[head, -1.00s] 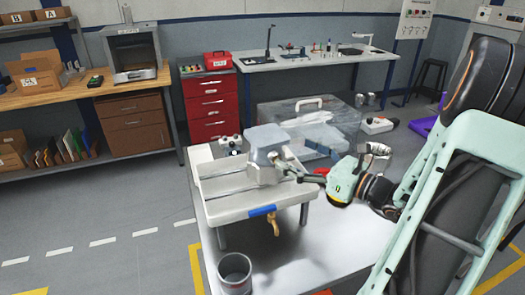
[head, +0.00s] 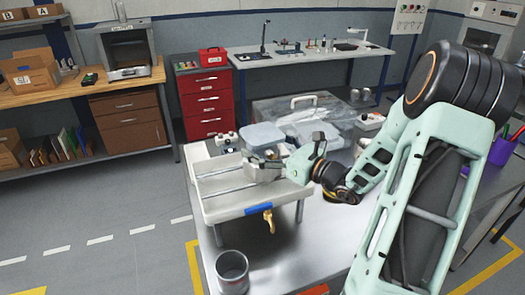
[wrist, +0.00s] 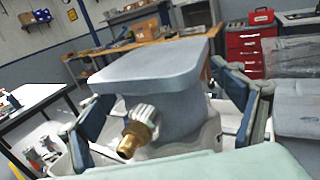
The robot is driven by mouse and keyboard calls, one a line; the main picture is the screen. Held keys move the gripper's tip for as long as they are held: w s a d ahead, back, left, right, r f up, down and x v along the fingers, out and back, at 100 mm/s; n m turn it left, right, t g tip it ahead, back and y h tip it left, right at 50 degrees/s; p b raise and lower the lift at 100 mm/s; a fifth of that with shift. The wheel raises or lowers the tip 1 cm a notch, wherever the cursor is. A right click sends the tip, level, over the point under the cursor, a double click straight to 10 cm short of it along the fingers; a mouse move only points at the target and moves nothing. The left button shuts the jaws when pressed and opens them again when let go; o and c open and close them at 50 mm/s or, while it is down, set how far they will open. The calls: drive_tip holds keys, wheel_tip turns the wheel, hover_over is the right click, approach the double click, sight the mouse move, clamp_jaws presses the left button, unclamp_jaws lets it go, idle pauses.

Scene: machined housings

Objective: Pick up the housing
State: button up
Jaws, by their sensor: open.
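The housing (head: 263,135) is a grey-blue machined part with a wide flat top flange. It stands upright on the pale tray-like stand (head: 222,207) at the table's left. In the wrist view the housing (wrist: 155,65) fills the middle, its narrower body below the flange, with a brass fitting (wrist: 128,145) facing me. My gripper (head: 268,162) is open at the housing's near right side. In the wrist view one finger of my gripper (wrist: 165,105) is left of the body and one right, below flange level. Whether they touch it I cannot tell.
A brass tap (head: 268,222) hangs under the stand's front edge. A grey cup (head: 232,272) stands at the table's near left.

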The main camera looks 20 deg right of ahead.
sight(263, 133)
drive_tip(key=c, duration=2)
drive_tip(key=shift+r, duration=0.1)
drive_tip(key=shift+c, duration=0.9)
drive_tip(key=shift+r, duration=0.15)
drive_tip(key=shift+r, duration=0.55)
wheel_tip(263, 133, up, 2)
drive_tip(key=shift+r, duration=0.1)
drive_tip(key=s+r, duration=0.1)
drive_tip(key=s+d+r, duration=0.1)
drive_tip(key=s+r, duration=0.2)
drive_tip(key=r, duration=0.1)
drive_tip(key=shift+s+d+r, duration=0.25)
drive_tip(key=shift+s+d, duration=0.05)
drive_tip(key=shift+s, duration=0.05)
drive_tip(key=s+d+r+p, duration=0.2)
drive_tip(key=s+r+p, duration=0.4)
drive_tip(key=s+r, duration=0.2)
drive_tip(key=shift+s+d+r, duration=0.3)
drive_tip(key=shift+d+r, duration=0.05)
drive_tip(key=shift+r, duration=0.6)
